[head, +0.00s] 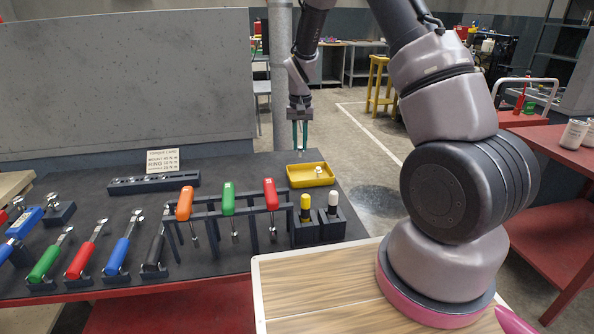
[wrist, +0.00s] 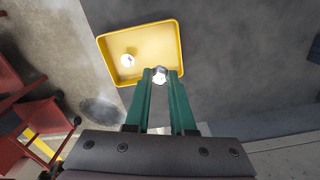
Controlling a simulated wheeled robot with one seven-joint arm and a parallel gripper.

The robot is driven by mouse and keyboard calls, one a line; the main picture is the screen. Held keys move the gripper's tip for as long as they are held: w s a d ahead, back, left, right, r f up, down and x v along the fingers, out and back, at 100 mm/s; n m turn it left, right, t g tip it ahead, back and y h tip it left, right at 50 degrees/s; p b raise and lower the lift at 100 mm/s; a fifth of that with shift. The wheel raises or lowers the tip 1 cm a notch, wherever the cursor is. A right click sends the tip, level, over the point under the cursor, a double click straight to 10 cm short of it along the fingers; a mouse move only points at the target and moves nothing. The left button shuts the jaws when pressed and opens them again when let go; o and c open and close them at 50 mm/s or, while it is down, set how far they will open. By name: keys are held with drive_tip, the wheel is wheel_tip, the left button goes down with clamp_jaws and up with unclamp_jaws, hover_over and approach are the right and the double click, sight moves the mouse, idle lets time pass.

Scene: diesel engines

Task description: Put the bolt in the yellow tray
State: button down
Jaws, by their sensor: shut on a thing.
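The yellow tray (head: 300,178) lies on the dark bench top near its right end. It also shows in the wrist view (wrist: 155,42). A small pale, shiny piece (wrist: 127,60) lies in the tray; I cannot tell exactly what it is. My gripper (head: 300,143) points down above the tray. Its green fingers are shut on a silver bolt (wrist: 160,75), whose head shows between the fingertips in the wrist view. In that view the bolt overlaps the tray's near edge. The bolt appears apart from the tray, and its lower part is hidden.
A rack with orange (head: 184,203), green (head: 228,199) and red (head: 270,194) handled tools stands left of the tray. A black block with yellow-capped (head: 305,207) and white-capped (head: 333,202) pieces stands in front. A sign (head: 163,160) stands further left.

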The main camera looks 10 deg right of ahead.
wheel_tip(320, 180, down, 8)
drive_tip(key=shift+f, duration=0.15)
idle(0.3)
drive_tip(key=shift+f, duration=0.1)
drive_tip(key=c, duration=0.8)
unclamp_jaws()
drive_tip(key=shift+o, duration=0.2)
